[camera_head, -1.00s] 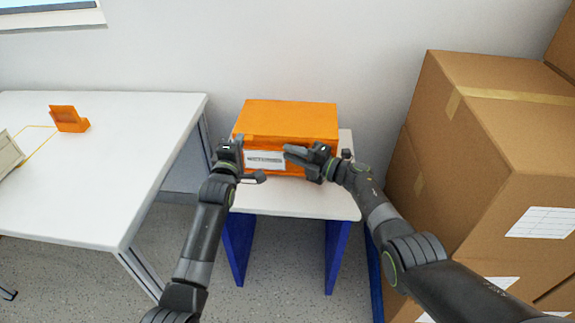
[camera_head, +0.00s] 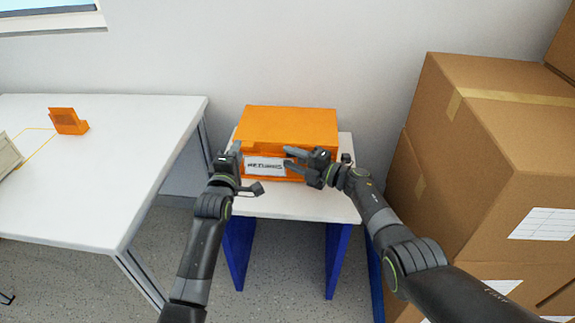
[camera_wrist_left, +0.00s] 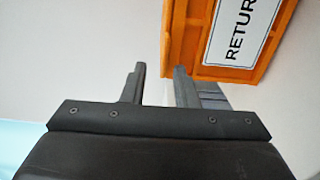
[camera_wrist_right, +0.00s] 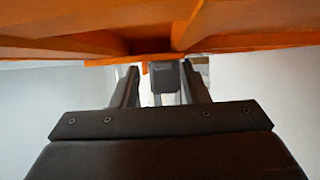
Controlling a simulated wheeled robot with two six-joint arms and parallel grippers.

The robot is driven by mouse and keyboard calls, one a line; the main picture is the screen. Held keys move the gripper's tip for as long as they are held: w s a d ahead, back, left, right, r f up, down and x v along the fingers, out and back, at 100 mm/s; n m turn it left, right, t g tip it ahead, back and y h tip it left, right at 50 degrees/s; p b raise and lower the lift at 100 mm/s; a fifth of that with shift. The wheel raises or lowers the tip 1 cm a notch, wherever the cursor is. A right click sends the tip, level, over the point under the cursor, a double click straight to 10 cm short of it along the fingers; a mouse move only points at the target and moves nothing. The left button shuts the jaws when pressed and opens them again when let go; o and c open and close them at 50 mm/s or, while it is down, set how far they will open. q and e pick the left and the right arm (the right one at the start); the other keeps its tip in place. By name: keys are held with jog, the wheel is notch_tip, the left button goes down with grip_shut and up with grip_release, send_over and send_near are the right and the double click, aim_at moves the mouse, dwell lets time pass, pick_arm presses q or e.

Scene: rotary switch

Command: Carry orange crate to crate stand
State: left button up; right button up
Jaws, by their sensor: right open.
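The orange crate (camera_head: 285,125), with a white RETURNS label (camera_head: 264,166) on its front, sits on a small white-topped stand (camera_head: 300,205) with blue legs. My left gripper (camera_head: 245,168) is open and empty at the crate's front left. In the left wrist view its fingers stand apart (camera_wrist_left: 159,75), beside the crate's labelled wall (camera_wrist_left: 215,62). My right gripper (camera_head: 286,157) is open in front of the crate's right half, one finger above the other. In the right wrist view the crate's orange ribbed underside or rim (camera_wrist_right: 90,45) spans the top. Whether either gripper touches it I cannot tell.
A white table (camera_head: 80,180) stands at the left with a small orange holder (camera_head: 68,121) on it. Stacked cardboard boxes (camera_head: 480,140) stand close on the right, beside my right arm. A plain wall is behind the stand. Grey floor shows in front.

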pick_arm(q)
jog(key=s+a, duration=0.1)
jog(key=s, duration=0.8)
jog(key=shift+s, duration=0.25)
pick_arm(e)
jog(key=v, duration=1.2)
jog(key=shift+s, duration=0.1)
